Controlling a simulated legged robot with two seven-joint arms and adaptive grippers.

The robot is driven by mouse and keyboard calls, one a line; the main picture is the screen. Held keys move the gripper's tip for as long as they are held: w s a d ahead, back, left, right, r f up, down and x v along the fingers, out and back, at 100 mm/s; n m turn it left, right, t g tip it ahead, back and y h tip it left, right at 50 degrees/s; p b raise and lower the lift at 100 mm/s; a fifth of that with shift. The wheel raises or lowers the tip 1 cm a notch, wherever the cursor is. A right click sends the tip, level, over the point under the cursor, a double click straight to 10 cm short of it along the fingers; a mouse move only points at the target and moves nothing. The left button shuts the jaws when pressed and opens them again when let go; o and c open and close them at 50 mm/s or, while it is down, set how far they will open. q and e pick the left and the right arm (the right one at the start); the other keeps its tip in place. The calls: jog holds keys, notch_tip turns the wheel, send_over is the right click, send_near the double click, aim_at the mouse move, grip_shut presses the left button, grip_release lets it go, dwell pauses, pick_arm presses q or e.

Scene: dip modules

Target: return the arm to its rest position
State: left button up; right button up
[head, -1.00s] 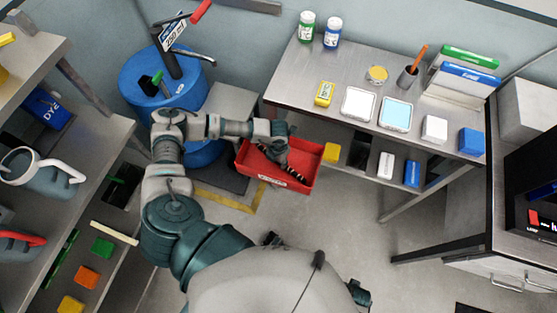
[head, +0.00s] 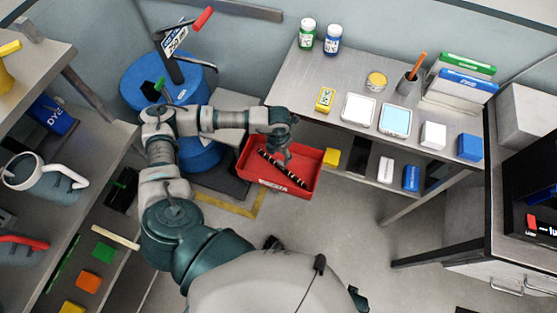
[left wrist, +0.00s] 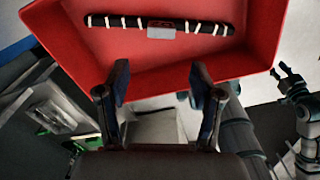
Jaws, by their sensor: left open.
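My left gripper (head: 284,152) is open and empty above the red bin (head: 250,171), near its back edge. Its two spread fingers (left wrist: 158,85) show in the left wrist view, with nothing between them. A dark stick with white bands (head: 283,170) lies on the bin's floor, apart from the fingers. In the left wrist view the stick (left wrist: 115,22) shows a grey block at its middle. A gripper that appears to be my right one (left wrist: 292,85) shows small at the right edge of the left wrist view; its jaw state is unclear.
A steel bench (head: 300,86) with bottles, trays and boxes stands right of the arm. A blue drum (head: 135,75) stands behind the arm. Shelves (head: 100,165) with a watering can (head: 45,177) are at left. Open floor (head: 345,225) lies in front of the bin.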

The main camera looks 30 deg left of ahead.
pick_arm(q)
jog(key=shift+r, duration=1.2)
